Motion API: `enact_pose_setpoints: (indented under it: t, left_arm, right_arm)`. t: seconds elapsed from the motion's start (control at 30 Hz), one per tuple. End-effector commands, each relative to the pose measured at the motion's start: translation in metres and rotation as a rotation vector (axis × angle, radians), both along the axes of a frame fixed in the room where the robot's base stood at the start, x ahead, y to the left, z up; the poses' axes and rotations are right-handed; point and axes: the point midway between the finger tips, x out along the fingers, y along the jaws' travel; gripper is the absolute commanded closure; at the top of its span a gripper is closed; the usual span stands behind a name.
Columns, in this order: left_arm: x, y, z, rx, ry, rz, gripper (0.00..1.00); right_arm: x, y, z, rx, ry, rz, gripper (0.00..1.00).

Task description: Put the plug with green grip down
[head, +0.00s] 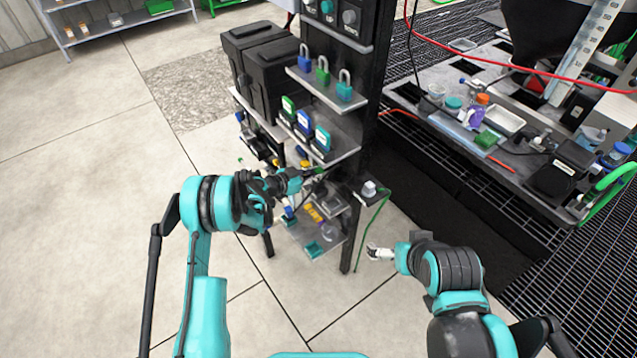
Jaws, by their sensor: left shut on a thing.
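My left gripper (308,175) reaches from the left to the black rack's lower shelves. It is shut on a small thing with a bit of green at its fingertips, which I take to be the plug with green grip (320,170). The fingers hide most of it, and I cannot tell whether it touches the rack. My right gripper (378,252) is low, right of the rack post, with its pale fingertips pointing left. It is too small to tell whether it is open or shut.
The rack shelf (325,92) carries blue, green and teal padlocks. Below stand several coloured-label devices (304,122). A green cable (373,230) hangs from a small side ledge (372,192) near my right gripper. A cluttered bench (480,140) stands right; open floor lies left.

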Motion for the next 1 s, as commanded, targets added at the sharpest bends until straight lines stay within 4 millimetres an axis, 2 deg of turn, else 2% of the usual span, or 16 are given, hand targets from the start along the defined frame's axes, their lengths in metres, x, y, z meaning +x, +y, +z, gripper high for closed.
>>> enact_pose_setpoints:
  t: [0.2,0.47,0.5,0.57,0.87,1.0]
  left_arm:
    - [0.000,0.000,-0.032,0.000,0.000,0.001,1.00]
    - [0.000,0.000,-0.032,0.001,0.000,0.001,1.00]
    - [0.000,0.000,-0.032,0.001,0.000,0.001,0.74]
    - [0.000,0.000,-0.032,0.001,0.000,0.001,0.58]
    - [0.000,0.000,-0.031,0.001,0.000,0.001,0.58]
    - [-0.005,0.009,-0.027,0.000,0.001,0.004,0.58]
  right_arm:
    - [0.000,0.000,-0.014,0.000,0.000,0.000,0.00]
    - [0.000,0.000,-0.013,0.000,0.000,0.000,0.00]
    - [0.000,0.000,-0.013,0.000,0.000,0.000,0.00]
    - [0.000,0.000,-0.013,0.000,0.000,0.000,0.00]
    - [0.000,0.000,-0.013,0.000,0.000,0.000,0.00]
    - [0.000,0.000,-0.008,0.000,0.000,0.000,0.00]
